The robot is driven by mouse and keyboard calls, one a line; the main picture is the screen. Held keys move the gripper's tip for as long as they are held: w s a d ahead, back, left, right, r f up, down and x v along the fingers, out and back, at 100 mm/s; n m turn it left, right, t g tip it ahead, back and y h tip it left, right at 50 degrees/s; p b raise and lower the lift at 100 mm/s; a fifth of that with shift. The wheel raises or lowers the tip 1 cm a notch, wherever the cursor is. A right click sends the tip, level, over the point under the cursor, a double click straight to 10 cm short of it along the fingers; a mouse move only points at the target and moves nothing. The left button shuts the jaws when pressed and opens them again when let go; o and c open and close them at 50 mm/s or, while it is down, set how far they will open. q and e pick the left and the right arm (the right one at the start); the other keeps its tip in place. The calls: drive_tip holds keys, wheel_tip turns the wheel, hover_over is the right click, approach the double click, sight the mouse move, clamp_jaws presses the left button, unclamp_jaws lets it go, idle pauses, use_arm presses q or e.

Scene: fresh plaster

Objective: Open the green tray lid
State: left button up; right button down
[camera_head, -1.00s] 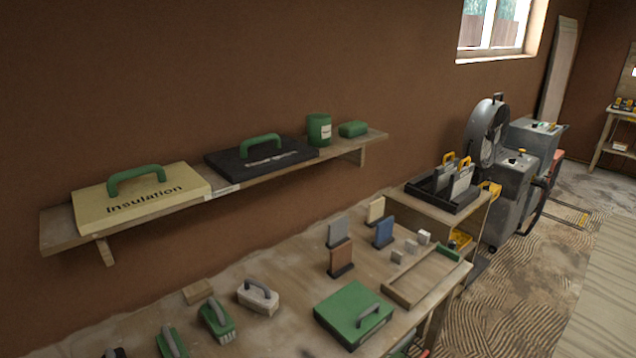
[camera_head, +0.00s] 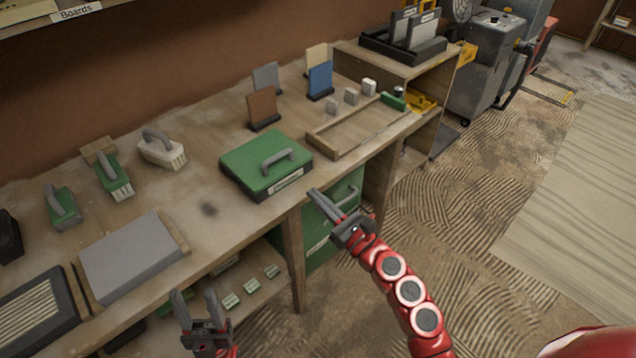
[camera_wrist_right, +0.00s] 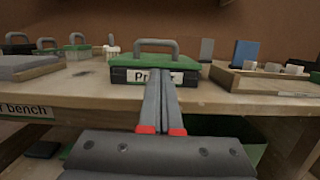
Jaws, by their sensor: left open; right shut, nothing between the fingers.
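The green tray lid (camera_head: 265,160) has a grey arched handle and lies flat on a shallow dark tray on the workbench. The lid also shows in the right wrist view (camera_wrist_right: 200,68), with its handle (camera_wrist_right: 156,42) standing up and a white label on the tray front. My right gripper (camera_head: 318,198) is shut and empty, just in front of the bench edge, pointing toward the tray and apart from the handle. My left gripper (camera_head: 197,302) is open and empty, low in front of the bench at the bottom of the head view.
A wooden frame tray (camera_head: 350,140) lies right of the green lid, with small blocks and upright sample cards behind it. Handled brushes (camera_head: 110,175) and a grey slab (camera_head: 135,255) lie to the left.

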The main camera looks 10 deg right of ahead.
drive_tip(key=p+x, duration=0.2)
drive_tip(key=x, duration=0.7)
drive_tip(key=shift+s+r, duration=0.1)
drive_tip(key=shift+r, duration=0.1)
drive_tip(key=shift+w+a, duration=0.4)
drive_tip(key=shift+w, duration=0.05)
